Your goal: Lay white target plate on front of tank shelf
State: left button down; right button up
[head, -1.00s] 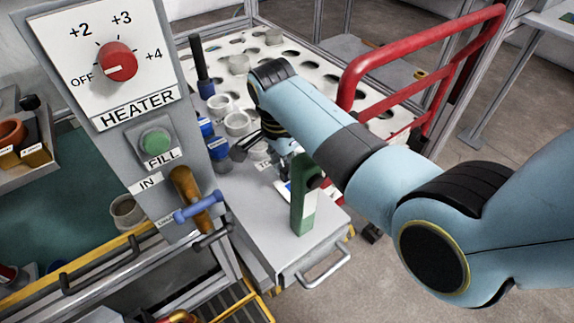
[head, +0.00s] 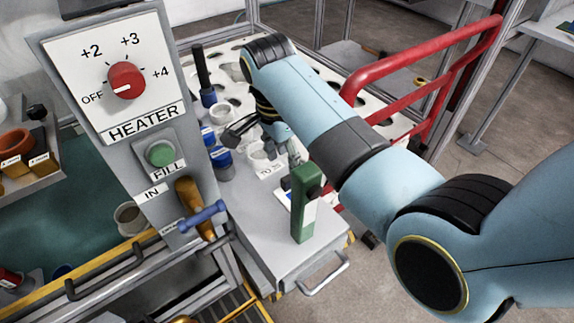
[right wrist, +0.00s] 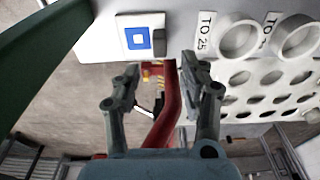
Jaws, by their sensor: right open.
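A small white plate with a blue square target (right wrist: 146,38) lies on the grey bench top in the right wrist view, near the upper middle. In the head view only a sliver of white and blue shows beside the green upright, so most of it is hidden there. My right gripper (right wrist: 160,88) is open and empty, its two fingers apart below the plate in the picture and not touching it. In the head view it is mostly hidden by my arm. A grey shelf (head: 50,166) with an orange pot stands at the tank (head: 68,205) on the left. My left gripper is not in view.
A green upright (head: 303,205) stands on the bench close to my right arm. A red rail (head: 420,60) runs behind the arm. The heater panel (head: 115,60) stands between bench and tank. White cups and a white perforated rack (right wrist: 265,90) are beside the plate.

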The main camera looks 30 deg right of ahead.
aim_at(283, 181)
jog(key=r, duration=0.5)
jog(key=shift+a+r+p, duration=0.25)
jog(key=shift+a+p, duration=0.05)
jog(key=shift+p, duration=0.05)
jog(key=s+d+f+n+t, duration=0.1)
jog(key=s+d+n, duration=0.25)
jog(key=s, duration=0.35)
jog(key=s+d+f+n+t, duration=0.1)
jog(key=s+d+n, duration=0.2)
jog(key=s+n, duration=0.25)
jog(key=s+r+n+t, duration=0.1)
jog(key=s+r+n, duration=0.65)
jog(key=s, duration=0.45)
notch_tip(283, 181, down, 28)
jog(key=s+d+g, duration=0.1)
jog(key=s+d, duration=0.1)
jog(key=d, duration=0.1)
jog(key=s+f+g, duration=0.1)
jog(key=s+f, duration=1.4)
jog(key=s, duration=0.2)
jog(key=shift+s+d+y, duration=0.25)
jog(key=shift+s+y, duration=0.05)
jog(key=shift+s, duration=0.1)
